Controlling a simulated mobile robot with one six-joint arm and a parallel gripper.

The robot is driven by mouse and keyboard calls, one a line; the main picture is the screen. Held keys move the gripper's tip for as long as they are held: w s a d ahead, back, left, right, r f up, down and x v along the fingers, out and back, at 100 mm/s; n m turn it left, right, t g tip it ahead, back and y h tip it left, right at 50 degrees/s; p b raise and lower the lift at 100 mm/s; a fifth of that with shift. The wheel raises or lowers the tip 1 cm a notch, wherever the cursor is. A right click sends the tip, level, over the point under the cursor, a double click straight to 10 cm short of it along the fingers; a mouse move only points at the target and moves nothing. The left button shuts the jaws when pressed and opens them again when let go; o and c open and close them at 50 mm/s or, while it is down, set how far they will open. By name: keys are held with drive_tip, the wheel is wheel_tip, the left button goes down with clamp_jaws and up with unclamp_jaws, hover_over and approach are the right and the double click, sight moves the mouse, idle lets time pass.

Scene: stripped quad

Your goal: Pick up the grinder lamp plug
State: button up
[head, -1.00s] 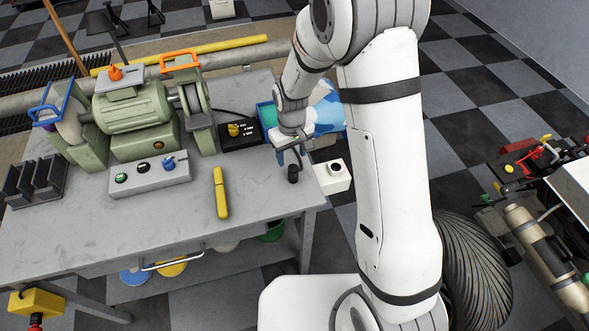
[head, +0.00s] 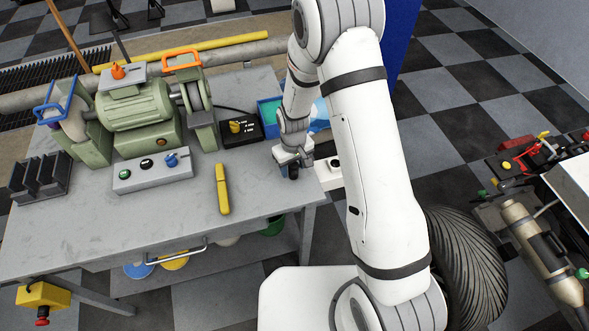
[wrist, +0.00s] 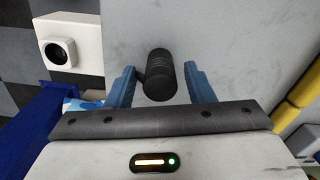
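The grinder lamp plug, a short black ribbed cylinder (wrist: 160,72), stands near the right edge of the grey workbench. In the head view only a small dark part of the plug (head: 293,173) shows below my gripper (head: 292,162). In the wrist view the blue fingers of my gripper (wrist: 160,68) are apart, one on each side of the plug. Gaps show between the plug and both fingers, so it is not clamped. How far down the fingers reach along it is hard to tell.
A white box with a round black opening (wrist: 70,40) stands beside the bench edge. A yellow marker-like tool (head: 222,190), a control box (head: 152,171) and a green bench grinder (head: 135,107) are to the left. A blue-sided bin (head: 268,113) is behind my gripper.

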drive_tip(key=c, duration=0.9)
drive_tip(key=shift+r, duration=0.1)
drive_tip(key=shift+c, duration=0.2)
wheel_tip(320, 180, up, 10)
drive_tip(key=shift+f+b, duration=0.1)
drive_tip(key=shift+b, duration=0.95)
drive_tip(key=w+d, duration=0.6)
drive_tip(key=d, duration=0.6)
drive_tip(key=shift+d+b, duration=0.3)
drive_tip(key=shift+b, duration=0.1)
drive_tip(key=shift+w+d, duration=0.1)
drive_tip(key=shift+w+d, duration=0.3)
drive_tip(key=shift+d, duration=0.4)
